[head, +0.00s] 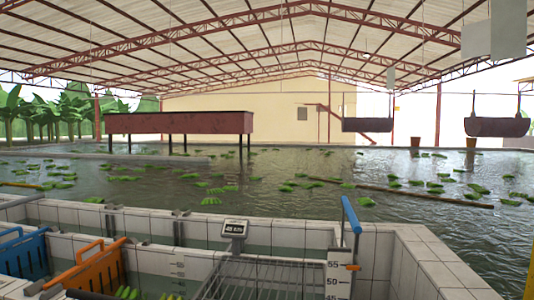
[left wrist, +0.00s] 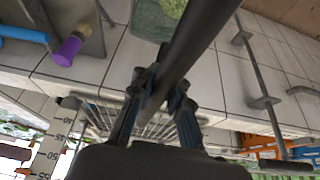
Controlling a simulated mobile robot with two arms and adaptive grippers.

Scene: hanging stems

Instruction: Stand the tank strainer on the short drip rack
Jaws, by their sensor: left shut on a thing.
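In the left wrist view my left gripper (left wrist: 155,88) is shut on a thick dark rod (left wrist: 200,35). The rod runs from the fingers to the top edge and appears to be the tank strainer's handle. No strainer head can be made out. A wire rack (left wrist: 158,128), seemingly the drip rack, shows behind and below the fingers. In the head view a wire rack (head: 265,280) lies inside the tiled trough at the bottom middle, cut off by the lower edge. Whether it is the short one I cannot tell. Neither gripper shows in the head view.
A depth board (head: 338,280) and a blue-handled bar (head: 350,215) stand right of the rack. A purple-ended tool (left wrist: 68,50) shows in the wrist view.

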